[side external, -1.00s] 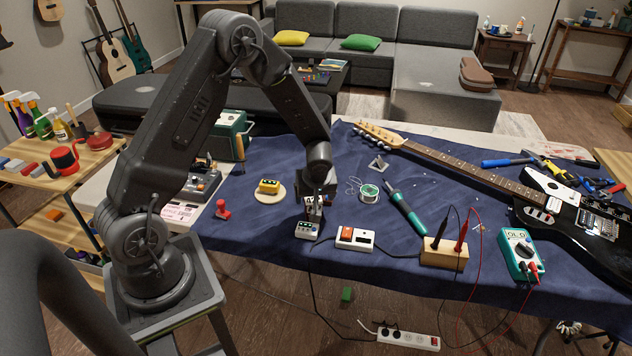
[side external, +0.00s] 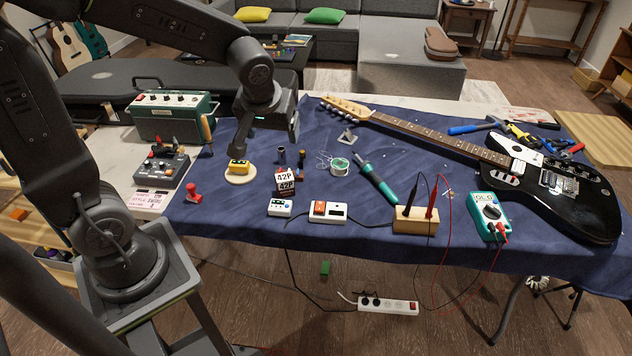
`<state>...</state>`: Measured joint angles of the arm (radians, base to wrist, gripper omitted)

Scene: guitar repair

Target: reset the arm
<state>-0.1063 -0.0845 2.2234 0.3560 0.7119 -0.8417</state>
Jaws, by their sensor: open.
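My gripper (side external: 268,132) hangs from my raised arm at the upper left of the middle, above the back left part of the blue cloth. Its jaws are open and I see nothing held in them. A yellow block (side external: 238,166) sits on a round wooden disc (side external: 240,178) just below and in front of the gripper. A dark box marked 42P (side external: 286,182) stands on the cloth to the right, apart from the gripper.
A green amplifier (side external: 172,118) and grey pedal box (side external: 160,170) stand left of the gripper. A solder spool (side external: 340,167), soldering iron (side external: 375,183), multimeter (side external: 489,215) and black guitar (side external: 570,205) lie to the right. A red piece (side external: 193,194) stands at the cloth's left.

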